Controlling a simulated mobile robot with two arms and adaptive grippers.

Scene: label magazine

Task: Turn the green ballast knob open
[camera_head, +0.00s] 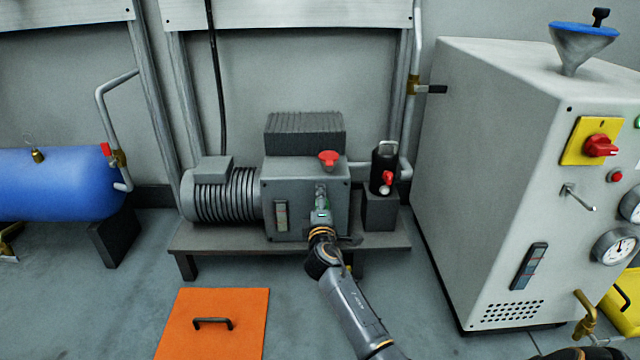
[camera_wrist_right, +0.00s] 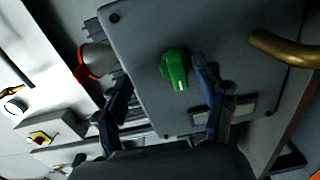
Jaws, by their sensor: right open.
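The green ballast knob (camera_wrist_right: 175,70) sits on the grey front face of the pump (camera_wrist_right: 135,50) in the right wrist view. A white mark shows at its lower end. My right gripper (camera_wrist_right: 161,80) is open, with one finger on each side of the knob in the picture. The right-hand finger looks close to the knob; I cannot tell whether it touches. In the head view my right gripper (camera_head: 321,202) is at the front of the pump (camera_head: 278,190) and mostly hides the knob. My left gripper is not in view.
A red cap (camera_head: 329,157) tops the pump, and a black canister (camera_head: 384,165) with a red valve stands to its right. A white cabinet (camera_head: 490,170) stands at the right. A blue tank (camera_head: 60,183) is at the left. An orange plate (camera_head: 215,310) lies in front.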

